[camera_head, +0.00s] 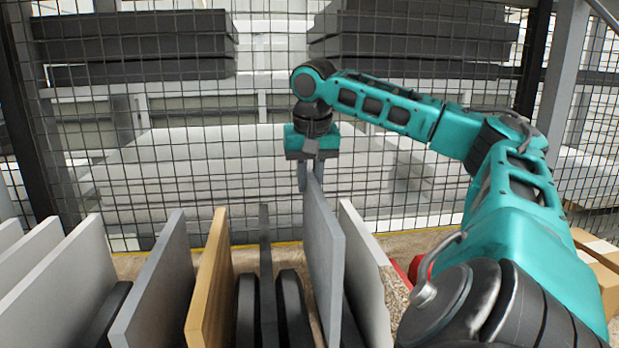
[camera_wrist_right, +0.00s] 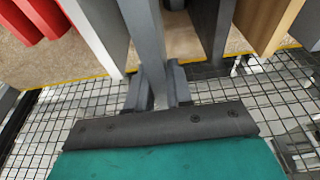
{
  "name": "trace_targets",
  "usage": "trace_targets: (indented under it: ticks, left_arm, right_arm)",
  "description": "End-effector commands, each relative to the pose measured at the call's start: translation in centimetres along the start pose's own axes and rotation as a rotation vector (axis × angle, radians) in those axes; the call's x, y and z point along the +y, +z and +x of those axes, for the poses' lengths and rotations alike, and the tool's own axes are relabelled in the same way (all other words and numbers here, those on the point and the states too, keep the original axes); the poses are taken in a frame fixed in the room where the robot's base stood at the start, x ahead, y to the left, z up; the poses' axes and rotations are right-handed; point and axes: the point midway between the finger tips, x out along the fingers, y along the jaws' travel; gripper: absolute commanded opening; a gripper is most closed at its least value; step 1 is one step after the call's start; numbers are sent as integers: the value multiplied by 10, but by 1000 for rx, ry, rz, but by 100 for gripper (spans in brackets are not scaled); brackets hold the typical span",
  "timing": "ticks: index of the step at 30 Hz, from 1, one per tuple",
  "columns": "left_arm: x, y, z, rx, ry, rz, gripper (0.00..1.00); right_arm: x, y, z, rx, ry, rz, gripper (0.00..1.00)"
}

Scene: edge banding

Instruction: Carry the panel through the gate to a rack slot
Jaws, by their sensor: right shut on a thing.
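My right gripper (camera_head: 311,178) is shut on the top far corner of a grey panel (camera_head: 324,250). The panel stands upright on edge in the rack area, between dark padded dividers (camera_head: 292,305) on its left and a white panel (camera_head: 362,255) on its right. In the right wrist view, the two fingers (camera_wrist_right: 158,88) sit on either side of the grey panel's edge (camera_wrist_right: 145,35). The panel's lower edge is hidden, so I cannot tell whether it rests in a slot. No gate can be made out clearly. My left gripper is not in view.
A wooden panel (camera_head: 211,275), another grey panel (camera_head: 158,280) and several white panels (camera_head: 60,285) stand to the left. A black mesh fence (camera_head: 200,190) closes off the back. A cardboard box (camera_head: 598,262) is at the right. Red parts (camera_wrist_right: 42,18) show in the wrist view.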

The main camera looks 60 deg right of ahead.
Motion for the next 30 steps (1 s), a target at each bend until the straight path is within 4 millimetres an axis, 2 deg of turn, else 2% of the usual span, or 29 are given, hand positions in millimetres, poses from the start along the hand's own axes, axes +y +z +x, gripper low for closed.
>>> trace_targets:
  ticks: [1,7,14,22,30]
  left_arm:
    - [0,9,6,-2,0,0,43]
    - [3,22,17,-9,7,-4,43]
    - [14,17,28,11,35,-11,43]
    - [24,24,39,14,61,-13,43]
    - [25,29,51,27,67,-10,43]
  right_arm:
    - [0,2,9,1,-1,1,0]
    - [0,7,28,1,-1,1,0]
    - [0,13,49,1,0,1,0]
    - [0,19,74,1,-1,1,0]
    - [0,25,96,2,-1,2,0]
